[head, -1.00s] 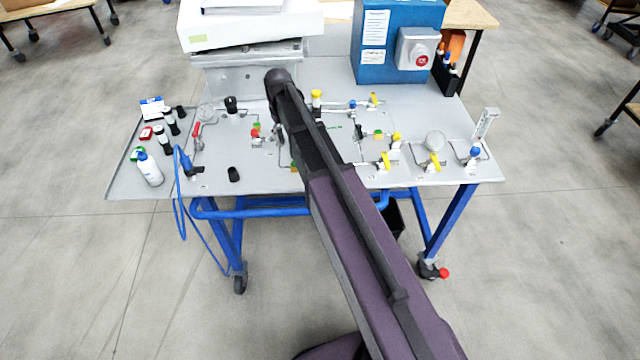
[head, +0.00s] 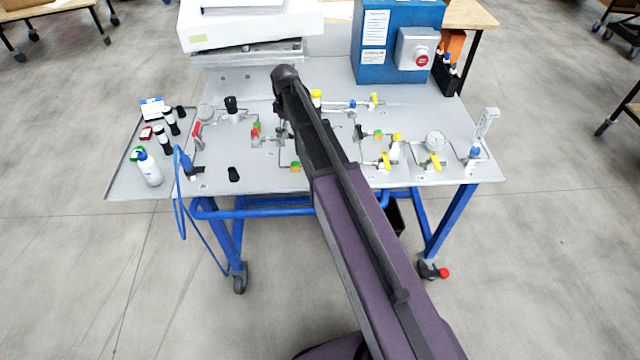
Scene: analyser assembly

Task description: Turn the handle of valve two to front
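A grey panel (head: 270,182) on a blue-legged cart carries several valves joined by thin metal tubing. Valves with yellow handles are at the back right (head: 374,101), at the right front (head: 385,160) and beside the gauge (head: 434,162). A valve with a red handle (head: 197,129) is at the left. I cannot tell which one is valve two; no label is readable. My arm reaches over the middle of the panel and covers part of it.
A blue box with a red button (head: 398,50) and a white device (head: 250,28) stand at the back. Bottles, including a white one (head: 150,170), and small containers are at the left. A blue cable (head: 177,205) hangs off the front left. Round gauges (head: 435,141) rise from the panel.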

